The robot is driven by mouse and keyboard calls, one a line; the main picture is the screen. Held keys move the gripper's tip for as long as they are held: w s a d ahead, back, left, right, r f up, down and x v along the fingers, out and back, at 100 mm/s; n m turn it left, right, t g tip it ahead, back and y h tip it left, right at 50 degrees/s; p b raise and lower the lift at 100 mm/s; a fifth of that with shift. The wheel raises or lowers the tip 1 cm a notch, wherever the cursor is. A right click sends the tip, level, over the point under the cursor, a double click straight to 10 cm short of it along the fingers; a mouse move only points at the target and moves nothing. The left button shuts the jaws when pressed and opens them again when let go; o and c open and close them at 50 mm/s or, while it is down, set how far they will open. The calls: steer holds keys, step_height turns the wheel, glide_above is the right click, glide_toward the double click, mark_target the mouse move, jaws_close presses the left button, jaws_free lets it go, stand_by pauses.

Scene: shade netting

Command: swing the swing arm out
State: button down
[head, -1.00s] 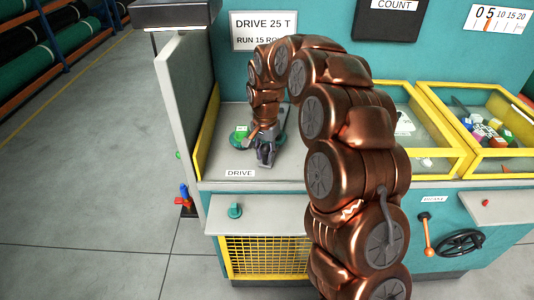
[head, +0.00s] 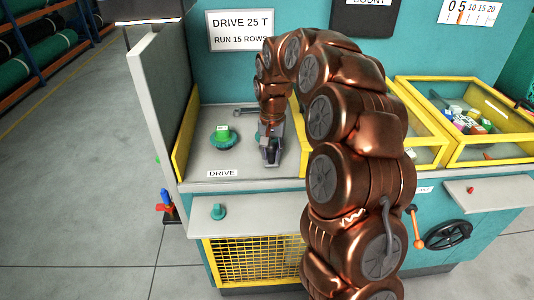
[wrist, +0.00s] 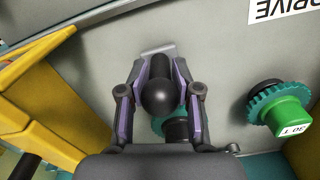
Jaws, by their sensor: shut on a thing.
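My gripper (head: 270,152) is low over the grey deck of the teal machine. In the wrist view its fingers (wrist: 160,95) are closed on both sides of a black ball-ended knob (wrist: 160,92), which I take to be the swing arm's handle. A grey flat piece (wrist: 158,47) shows beyond the knob; the rest of the arm is hidden. A green gear labelled 30 T (head: 222,136) stands left of my gripper; it also shows in the wrist view (wrist: 285,115). A second teal gear (wrist: 175,128) is partly hidden under my gripper.
A yellow-edged side panel (head: 184,130) stands left of the deck. Yellow-framed trays (head: 470,160) with loose parts are at the right. A yellow guard rail (wrist: 60,110) lies close beside my gripper in the wrist view. A teal knob (head: 218,211) sits on the front ledge.

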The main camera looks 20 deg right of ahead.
steer(key=c, duration=1)
jaws_free()
steer(key=shift+d+r, duration=0.2)
steer(key=shift+d, duration=0.2)
steer(key=shift+o, duration=0.4)
steer(key=shift+a, duration=0.1)
steer(key=shift+f, duration=0.1)
steer(key=shift+a, duration=0.1)
step_height(320, 180, up, 12)
steer(key=shift+r, duration=0.1)
steer(key=s+a+n, duration=0.2)
steer(key=s+a, duration=0.1)
steer(key=s, duration=0.5)
steer(key=s+a+n, duration=0.2)
steer(key=s+a, duration=0.2)
steer(key=s, duration=0.4)
steer(key=s+a+f+n+g, duration=0.1)
steer(key=s+f, duration=0.3)
steer(key=s, duration=0.7)
steer(key=s+a+f+n, duration=0.1)
steer(key=s+f, duration=0.3)
steer(key=s, duration=0.7)
steer(key=shift+s+f+g, duration=0.25)
steer(key=shift+f+g, duration=0.05)
steer(key=shift+g, duration=0.1)
